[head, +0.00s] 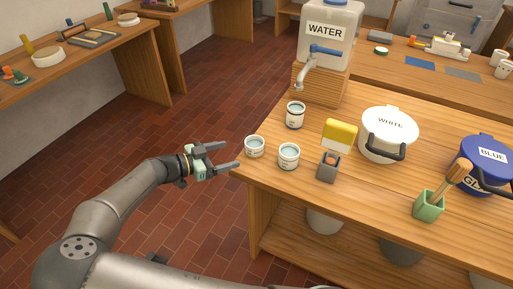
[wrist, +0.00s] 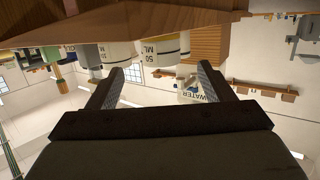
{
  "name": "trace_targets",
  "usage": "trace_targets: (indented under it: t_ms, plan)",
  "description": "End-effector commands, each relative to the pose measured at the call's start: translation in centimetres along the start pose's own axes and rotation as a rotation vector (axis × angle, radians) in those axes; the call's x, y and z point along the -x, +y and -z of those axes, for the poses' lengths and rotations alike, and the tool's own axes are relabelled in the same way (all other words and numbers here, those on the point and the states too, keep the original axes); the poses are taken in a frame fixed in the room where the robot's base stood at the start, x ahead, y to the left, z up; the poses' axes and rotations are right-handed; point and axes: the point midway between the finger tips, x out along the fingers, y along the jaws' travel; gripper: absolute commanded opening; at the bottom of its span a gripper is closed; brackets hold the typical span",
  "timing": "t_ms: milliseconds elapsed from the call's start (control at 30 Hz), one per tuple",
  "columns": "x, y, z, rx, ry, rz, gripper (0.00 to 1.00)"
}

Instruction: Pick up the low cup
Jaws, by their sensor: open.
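Three small white cups with dark rims and pale blue insides stand upright near the table's left corner. The one nearest the edge (head: 255,149) looks the shortest, so I take it as the low cup. A second cup (head: 289,159) stands to its right, and a third (head: 295,119) stands behind. My gripper (head: 229,155) is open and empty just left of the low cup, off the table edge, fingers pointing toward it. In the upside-down wrist view, the low cup (wrist: 160,54) appears ahead between the fingertips (wrist: 161,68), apart from them.
On the wooden table (head: 350,215) stand a water dispenser (head: 330,38) on a wooden stand (head: 318,88), a white lidded tub (head: 388,140), a yellow-topped grey holder (head: 328,168), a green brush pot (head: 428,206) and a blue tub (head: 480,158). Open floor lies left.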

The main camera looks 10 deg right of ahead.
Motion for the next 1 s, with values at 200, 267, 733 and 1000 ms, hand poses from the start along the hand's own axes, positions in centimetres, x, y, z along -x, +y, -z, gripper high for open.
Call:
trace_targets:
  t_ms: [200, 267, 733, 1000]
  plan:
    - [-4.2, 0.1, 0.1, 0.002, 0.001, -0.004, 0.74]
    - [-4.9, 0.1, 0.1, 0.003, 0.001, -0.004, 0.74]
    - [-10.0, -0.1, 0.0, 0.003, -0.001, -0.004, 0.74]
    - [-10.8, -0.1, -0.1, 0.002, -0.001, -0.001, 0.74]
